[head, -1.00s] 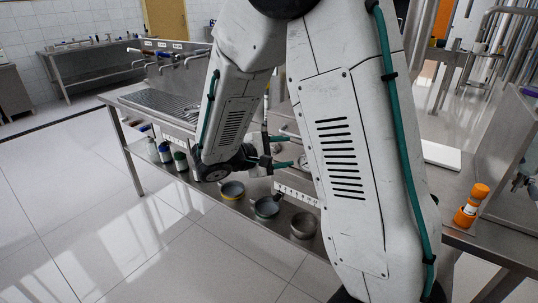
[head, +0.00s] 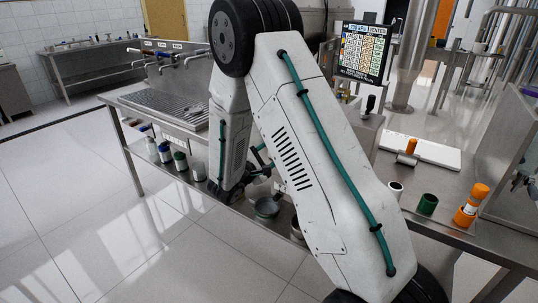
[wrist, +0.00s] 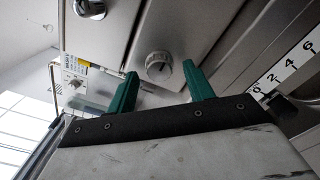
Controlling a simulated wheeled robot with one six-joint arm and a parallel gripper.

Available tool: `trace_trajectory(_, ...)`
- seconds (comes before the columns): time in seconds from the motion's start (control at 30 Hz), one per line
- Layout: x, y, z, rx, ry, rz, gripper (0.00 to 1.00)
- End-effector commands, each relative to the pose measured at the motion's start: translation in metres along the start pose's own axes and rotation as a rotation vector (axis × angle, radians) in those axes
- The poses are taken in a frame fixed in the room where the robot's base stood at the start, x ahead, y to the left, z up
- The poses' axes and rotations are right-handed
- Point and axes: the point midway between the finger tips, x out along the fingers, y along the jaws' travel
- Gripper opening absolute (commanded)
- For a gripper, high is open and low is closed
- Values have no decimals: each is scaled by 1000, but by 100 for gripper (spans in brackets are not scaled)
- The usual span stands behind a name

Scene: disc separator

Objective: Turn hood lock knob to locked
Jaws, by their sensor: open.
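In the wrist view a round light-grey knob (wrist: 158,65) with a raised grip sits on a metal panel, seen between and just beyond my fingertips. No label shows beside it, so I cannot tell its setting. My gripper (wrist: 160,69) has two green fingers spread wide with nothing between them; they look apart from the knob. A smaller knob (wrist: 75,84) is on a pale panel to the left, near a yellow label. In the head view my arm hides most of the machine and the knob.
A dark knob (wrist: 90,8) is at the wrist view's top left, and a numbered scale (wrist: 287,68) at right. In the head view a screen (head: 363,52) stands behind my arm.

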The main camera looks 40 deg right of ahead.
Motion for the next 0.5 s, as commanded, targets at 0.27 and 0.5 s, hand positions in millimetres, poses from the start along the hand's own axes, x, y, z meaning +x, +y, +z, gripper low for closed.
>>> trace_trajectory(0.27,7,0,0,0,-1,-1,52)
trace_trajectory(0.5,6,0,0,0,-1,-1,8)
